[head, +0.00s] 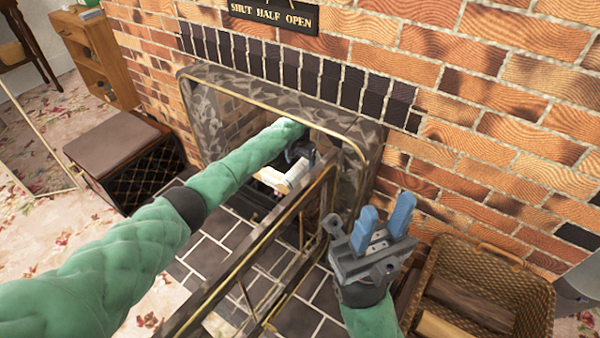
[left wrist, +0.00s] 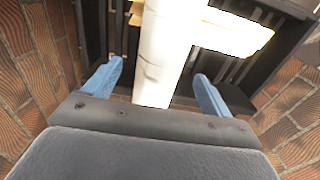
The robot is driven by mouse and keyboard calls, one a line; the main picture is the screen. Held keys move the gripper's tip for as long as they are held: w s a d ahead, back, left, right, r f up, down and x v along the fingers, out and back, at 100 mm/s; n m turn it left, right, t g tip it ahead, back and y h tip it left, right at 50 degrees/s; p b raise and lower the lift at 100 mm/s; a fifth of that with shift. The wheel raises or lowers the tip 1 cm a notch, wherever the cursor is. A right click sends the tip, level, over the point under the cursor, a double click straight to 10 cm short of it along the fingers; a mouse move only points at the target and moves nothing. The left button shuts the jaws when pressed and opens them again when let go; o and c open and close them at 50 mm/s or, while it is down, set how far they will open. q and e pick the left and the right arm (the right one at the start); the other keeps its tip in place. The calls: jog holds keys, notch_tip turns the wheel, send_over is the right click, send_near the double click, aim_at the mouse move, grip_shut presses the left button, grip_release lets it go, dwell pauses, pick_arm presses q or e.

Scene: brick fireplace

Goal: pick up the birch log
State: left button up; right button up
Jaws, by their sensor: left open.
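The birch log (left wrist: 160,50) is pale, almost white, with dark marks. In the left wrist view it lies lengthwise between the two blue fingers of my left gripper (left wrist: 158,84), with a gap on each side. The fingers are open and not shut on it. In the head view the left arm reaches into the fireplace opening, and the left gripper (head: 300,160) is just above the pale log (head: 283,180), partly hidden. My right gripper (head: 384,212) is open and empty, raised in front of the brick wall above a wicker basket.
A yellowish piece of wood (left wrist: 238,34) lies across the dark grate (left wrist: 255,82) beside the birch log. A brass-edged fire screen (head: 255,262) stands between my arms. The wicker basket (head: 532,285) at the right holds logs. A padded box (head: 120,155) stands at the left.

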aim_at(300, 165)
pick_arm(q)
notch_tip(300, 165, down, 3)
jog(key=shift+s+f+b, duration=0.1)
jog(key=shift+f+b, duration=0.1)
jog(key=shift+b, duration=0.15)
jog(key=shift+r, duration=0.1)
jog(key=c, duration=1.3)
